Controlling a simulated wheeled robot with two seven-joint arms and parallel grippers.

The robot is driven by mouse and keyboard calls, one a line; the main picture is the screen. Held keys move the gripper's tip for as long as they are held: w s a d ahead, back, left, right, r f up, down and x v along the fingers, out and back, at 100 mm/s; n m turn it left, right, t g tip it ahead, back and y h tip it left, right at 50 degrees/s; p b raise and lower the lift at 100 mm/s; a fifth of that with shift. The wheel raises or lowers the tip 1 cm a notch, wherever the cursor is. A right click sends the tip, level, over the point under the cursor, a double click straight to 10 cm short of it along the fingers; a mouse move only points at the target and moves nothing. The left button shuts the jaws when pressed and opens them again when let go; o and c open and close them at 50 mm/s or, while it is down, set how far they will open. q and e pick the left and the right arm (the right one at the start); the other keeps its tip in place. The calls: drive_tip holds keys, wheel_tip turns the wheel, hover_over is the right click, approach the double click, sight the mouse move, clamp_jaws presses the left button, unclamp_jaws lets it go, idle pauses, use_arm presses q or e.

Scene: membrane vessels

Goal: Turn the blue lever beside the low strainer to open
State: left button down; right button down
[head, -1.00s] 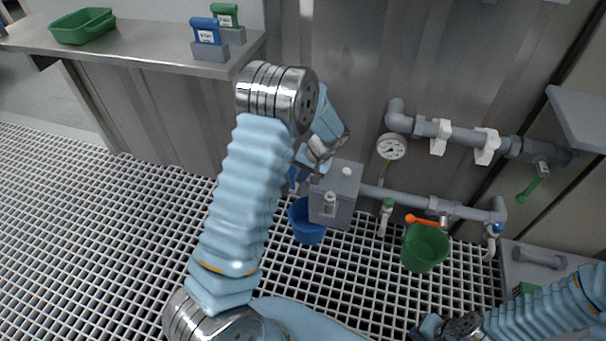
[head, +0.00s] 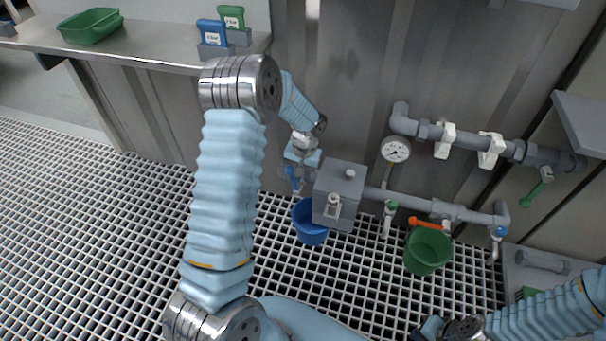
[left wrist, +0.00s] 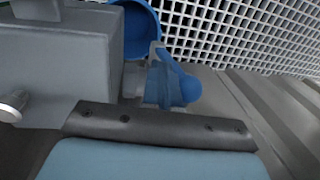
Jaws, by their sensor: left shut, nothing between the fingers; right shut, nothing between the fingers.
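The low strainer is a grey box (head: 338,194) on the lower pipe. The blue lever (head: 291,178) sits at its left side, partly hidden behind my left gripper. In the left wrist view the blue lever (left wrist: 184,84) is close up, on a valve at the right of the grey box (left wrist: 60,70). My left gripper (head: 300,160) is shut and empty, just above the lever. Its dark edge (left wrist: 160,127) lies just below the lever in the wrist view; I cannot tell whether they touch. My right gripper (head: 432,327) is shut and empty at the bottom right, partly cut off.
A blue bucket (head: 309,228) stands below the strainer and a green bucket (head: 427,252) to the right. The pipe carries green-handled valves, an orange lever (head: 429,224) and a gauge (head: 396,150). A steel bench (head: 150,45) is at upper left. The grating floor at left is clear.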

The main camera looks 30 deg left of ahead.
sight(291, 179)
use_arm(q)
drive_tip(key=shift+s+a+t+h, duration=0.2)
drive_tip(key=shift+a+t+h, duration=0.1)
drive_tip(key=shift+a+h, duration=0.65)
drive_tip(key=shift+s+a+f+h, duration=0.1)
drive_tip(key=shift+a+h, duration=0.35)
drive_tip(key=shift+h, duration=0.3)
drive_tip(key=h, duration=0.1)
drive_tip(key=a+t+h, duration=0.1)
drive_tip(key=h, duration=0.1)
drive_tip(key=shift+s+a+f+b, duration=0.1)
drive_tip(key=shift+s+f+b, duration=0.1)
drive_tip(key=shift+b, duration=0.2)
drive_tip(key=s+a+f+t+h+b, duration=0.1)
drive_tip(key=a+f+h+b, duration=0.4)
drive_tip(key=h+b, duration=0.2)
drive_tip(key=shift+a+f+t+b, duration=0.2)
drive_tip(key=shift+f+t+b, duration=0.2)
drive_tip(key=shift+b, duration=0.3)
drive_tip(key=shift+s, duration=0.1)
drive_tip(key=shift+a, duration=0.1)
